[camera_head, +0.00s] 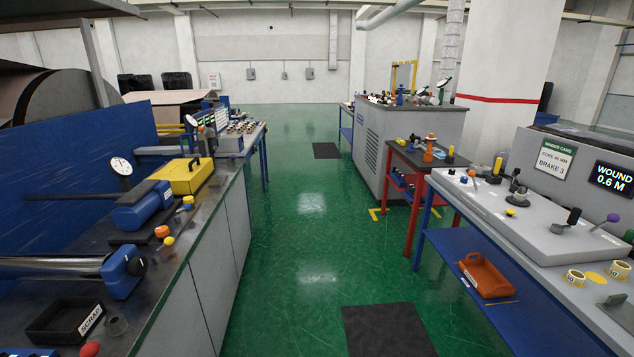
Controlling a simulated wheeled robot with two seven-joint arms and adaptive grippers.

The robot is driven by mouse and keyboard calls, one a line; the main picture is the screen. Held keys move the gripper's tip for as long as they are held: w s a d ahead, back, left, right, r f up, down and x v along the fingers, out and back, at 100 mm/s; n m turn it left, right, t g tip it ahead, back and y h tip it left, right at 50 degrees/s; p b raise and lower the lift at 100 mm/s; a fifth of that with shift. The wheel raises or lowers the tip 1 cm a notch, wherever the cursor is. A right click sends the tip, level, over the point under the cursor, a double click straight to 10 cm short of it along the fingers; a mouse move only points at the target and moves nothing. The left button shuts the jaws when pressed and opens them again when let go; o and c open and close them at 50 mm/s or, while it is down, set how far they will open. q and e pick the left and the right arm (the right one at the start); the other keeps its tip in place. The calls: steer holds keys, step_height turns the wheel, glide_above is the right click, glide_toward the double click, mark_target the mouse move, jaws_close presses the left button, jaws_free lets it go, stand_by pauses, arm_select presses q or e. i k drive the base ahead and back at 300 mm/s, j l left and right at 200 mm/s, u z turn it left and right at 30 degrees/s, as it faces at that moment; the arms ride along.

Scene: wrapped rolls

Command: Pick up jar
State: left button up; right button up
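No thing in the head view is clearly a jar. Neither of my grippers shows in this view.
The left bench (165,285) carries a yellow box (184,176), blue machine blocks and several coloured knobs. On the right stand a red-legged table (422,158) and a grey-topped blue bench (545,240) with an orange tray (487,276) on its shelf. The green aisle (300,250) between is clear.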

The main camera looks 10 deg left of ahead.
mark_target(231, 162)
steer(key=i+u, duration=0.1)
steer(key=i, duration=0.7)
steer(key=i+l+u, duration=0.2)
steer(key=i+u, duration=0.2)
steer(key=i, duration=0.2)
steer(key=i+l+u, duration=0.4)
steer(key=i, duration=0.15)
steer(key=i+l+u, duration=0.6)
steer(key=i+l, duration=0.15)
steer(key=i+l+u, duration=0.15)
steer(key=i+l, duration=0.15)
steer(key=i+l+u, duration=0.3)
steer(key=i+l, duration=0.15)
steer(key=l, duration=0.25)
steer(key=i+l+u, duration=0.15)
steer(key=l, duration=0.3)
steer(key=i+l+u, duration=0.15)
steer(key=i+l, duration=0.15)
steer(key=l, duration=0.1)
